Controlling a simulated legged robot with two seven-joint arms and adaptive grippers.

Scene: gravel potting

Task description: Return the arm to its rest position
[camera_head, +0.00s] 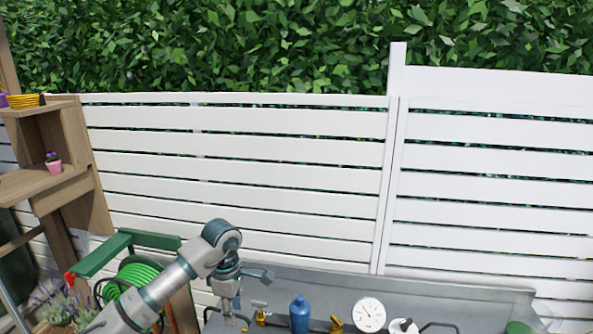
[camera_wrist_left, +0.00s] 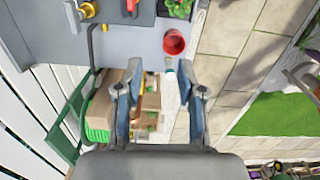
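My left arm comes in from the lower left in the head view, bends at a grey and teal joint, and hangs its left gripper (camera_head: 229,304) downward by the left end of the metal bench (camera_head: 290,277). In the left wrist view the two blue-grey fingers of this gripper (camera_wrist_left: 160,75) stand apart with nothing held between them. A red pot (camera_wrist_left: 174,42) shows beyond the fingertips, clear of them. My right gripper is in neither view.
On the bench stand a blue bottle (camera_head: 299,315), a round white gauge (camera_head: 369,315) and brass valves (camera_head: 261,317). A green hose reel (camera_head: 138,281) and wooden shelf (camera_head: 78,160) are at left. A white slatted fence (camera_head: 240,152) closes the back.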

